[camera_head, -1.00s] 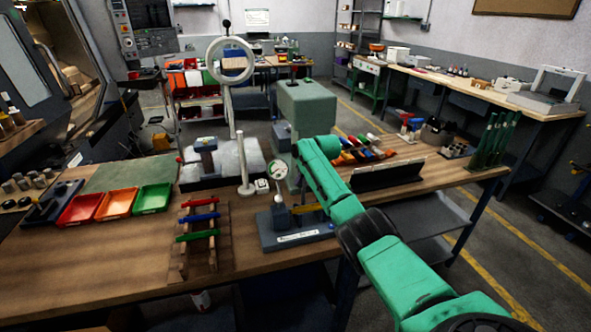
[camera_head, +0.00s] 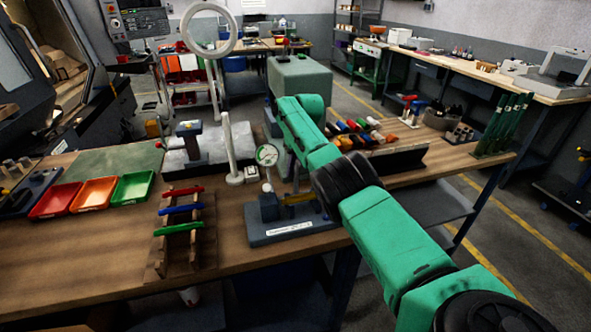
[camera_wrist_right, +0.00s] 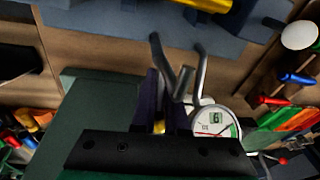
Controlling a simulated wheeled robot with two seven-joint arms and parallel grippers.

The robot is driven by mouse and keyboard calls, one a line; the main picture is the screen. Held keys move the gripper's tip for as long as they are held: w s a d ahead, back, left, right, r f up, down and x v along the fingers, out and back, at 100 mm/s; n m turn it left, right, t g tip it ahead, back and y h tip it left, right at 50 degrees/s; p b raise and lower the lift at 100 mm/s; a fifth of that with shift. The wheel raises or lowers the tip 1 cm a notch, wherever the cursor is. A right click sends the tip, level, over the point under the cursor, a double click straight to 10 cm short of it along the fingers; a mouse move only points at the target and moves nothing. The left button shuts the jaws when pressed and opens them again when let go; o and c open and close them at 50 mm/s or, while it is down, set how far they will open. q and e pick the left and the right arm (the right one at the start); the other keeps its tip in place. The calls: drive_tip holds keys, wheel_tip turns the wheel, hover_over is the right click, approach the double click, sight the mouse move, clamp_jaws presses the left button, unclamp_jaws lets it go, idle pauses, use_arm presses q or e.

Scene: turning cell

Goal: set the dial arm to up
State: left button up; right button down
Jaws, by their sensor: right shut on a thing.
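The dial gauge (camera_head: 266,155), with a round white face and green rim, stands above a blue-grey base (camera_head: 300,230) near the front of the bench. It also shows in the right wrist view (camera_wrist_right: 214,122), close beside the fingers. My right gripper (camera_head: 291,172) is just right of the gauge and partly hidden by my green arm. In the right wrist view its fingers (camera_wrist_right: 164,92) are shut on a thin grey piece beside the gauge, apparently the dial arm (camera_wrist_right: 183,82). The arm's exact angle is hard to tell. My left gripper is not in view.
A rack with red, blue and green handles (camera_head: 182,225) stands left of the base. Red, orange and green trays (camera_head: 94,192) lie farther left. A white post (camera_head: 229,150) and the ring lamp (camera_head: 208,28) stand behind.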

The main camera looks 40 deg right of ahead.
drive_tip(key=shift+w+r, duration=0.25)
drive_tip(key=shift+r, duration=0.2)
drive_tip(key=c, duration=1.1)
unclamp_jaws()
drive_tip(key=shift+o, duration=1)
drive_tip(key=shift+w+f, duration=0.1)
drive_tip(key=shift+f, duration=0.05)
drive_tip(key=v, duration=1.3)
drive_tip(key=shift+d+r, duration=0.25)
drive_tip(key=shift+r, duration=0.15)
drive_tip(key=shift+w, duration=0.1)
drive_tip(key=shift+f, duration=0.1)
